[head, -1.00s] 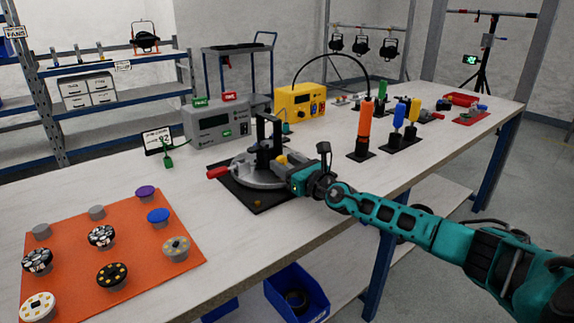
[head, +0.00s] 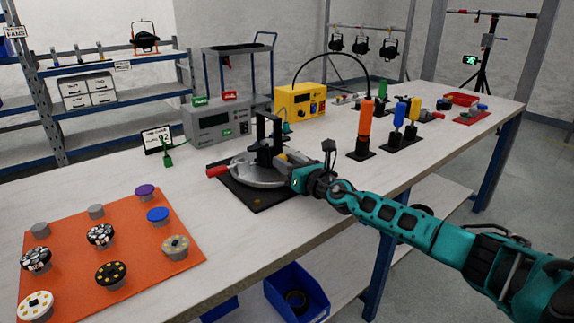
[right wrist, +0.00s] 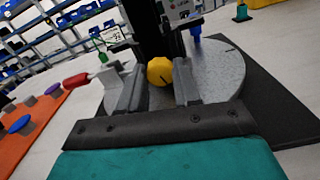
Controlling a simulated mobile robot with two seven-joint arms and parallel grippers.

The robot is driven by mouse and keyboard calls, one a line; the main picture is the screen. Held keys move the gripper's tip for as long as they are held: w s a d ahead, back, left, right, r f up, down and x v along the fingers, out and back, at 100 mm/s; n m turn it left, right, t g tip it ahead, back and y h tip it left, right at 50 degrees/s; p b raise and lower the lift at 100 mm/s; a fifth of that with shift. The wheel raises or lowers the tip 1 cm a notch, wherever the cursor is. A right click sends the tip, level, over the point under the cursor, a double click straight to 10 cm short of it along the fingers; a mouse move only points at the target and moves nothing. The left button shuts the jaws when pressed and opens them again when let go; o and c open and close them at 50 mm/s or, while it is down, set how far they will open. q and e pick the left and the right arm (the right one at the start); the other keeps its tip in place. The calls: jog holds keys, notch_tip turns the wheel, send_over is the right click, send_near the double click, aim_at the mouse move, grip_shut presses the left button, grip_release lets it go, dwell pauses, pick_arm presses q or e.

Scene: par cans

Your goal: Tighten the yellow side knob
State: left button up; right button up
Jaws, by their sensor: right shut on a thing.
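The yellow side knob (right wrist: 160,72) sits low on the side of a dark upright bracket (head: 267,138) on a round grey plate (right wrist: 222,75). In the right wrist view the knob is between the two fingers of my right gripper (right wrist: 160,88), which is shut on it. In the head view the knob (head: 281,157) shows only as a small yellow spot beside my right gripper (head: 288,167). The plate rests on a black mat (head: 258,200), and a red-handled lever (head: 217,171) sticks out on its left. My left gripper is not in view.
An orange mat (head: 125,250) with several round pucks lies at the left. A grey meter box (head: 215,125) and a yellow box (head: 300,101) stand behind the plate. Orange (head: 366,118), blue and yellow-handled tools stand to its right. The front bench edge is clear.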

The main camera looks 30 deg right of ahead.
jog(key=shift+m, duration=1.8)
jog(key=o, duration=1.1)
jog(key=shift+c, duration=0.2)
